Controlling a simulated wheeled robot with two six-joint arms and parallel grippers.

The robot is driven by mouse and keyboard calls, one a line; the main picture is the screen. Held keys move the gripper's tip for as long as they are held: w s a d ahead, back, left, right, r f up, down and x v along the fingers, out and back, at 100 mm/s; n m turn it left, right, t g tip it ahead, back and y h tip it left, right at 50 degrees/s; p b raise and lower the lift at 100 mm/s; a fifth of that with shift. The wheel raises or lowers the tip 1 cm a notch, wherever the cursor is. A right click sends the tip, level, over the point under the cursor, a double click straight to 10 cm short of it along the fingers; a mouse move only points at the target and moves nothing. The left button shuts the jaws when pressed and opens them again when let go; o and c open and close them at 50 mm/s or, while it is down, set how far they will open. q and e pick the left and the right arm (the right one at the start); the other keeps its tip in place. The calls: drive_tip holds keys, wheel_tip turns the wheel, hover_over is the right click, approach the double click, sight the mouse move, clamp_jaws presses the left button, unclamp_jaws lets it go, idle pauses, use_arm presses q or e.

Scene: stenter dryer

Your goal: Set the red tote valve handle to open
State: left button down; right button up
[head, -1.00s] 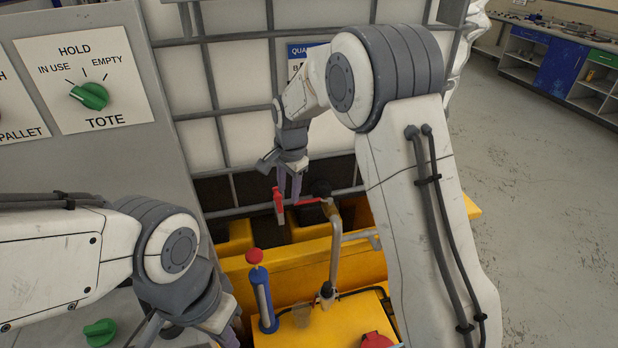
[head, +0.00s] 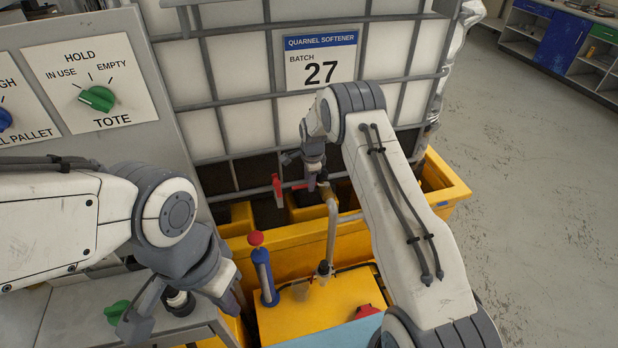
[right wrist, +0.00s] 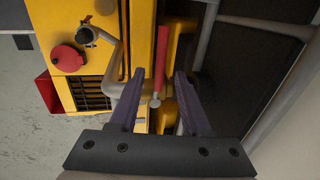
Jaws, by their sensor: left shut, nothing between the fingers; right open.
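The red tote valve handle (head: 277,190) is low in front of the caged white tote, with a red end piece hanging at its left. My right gripper (head: 313,184) is at the handle's right part and hides some of it and the valve. In the right wrist view the red bar (right wrist: 160,62) shows between the two spread fingers of the right gripper (right wrist: 159,76), with a gap on both sides. I cannot tell its depth relative to the fingertips. My left gripper (head: 228,302) is shut and empty at lower left, away from the handle; its fingers are mostly hidden.
A grey pipe (head: 332,235) rises just below the valve. A yellow basin (head: 300,251) surrounds the tote's foot. A blue cylinder with a red knob (head: 263,270) stands in front. A grey panel with a green tote dial (head: 97,98) is at left. Open floor lies right.

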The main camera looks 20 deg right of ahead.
drive_tip(key=shift+f, duration=0.4)
clamp_jaws()
drive_tip(key=shift+w, duration=0.1)
idle(1.1)
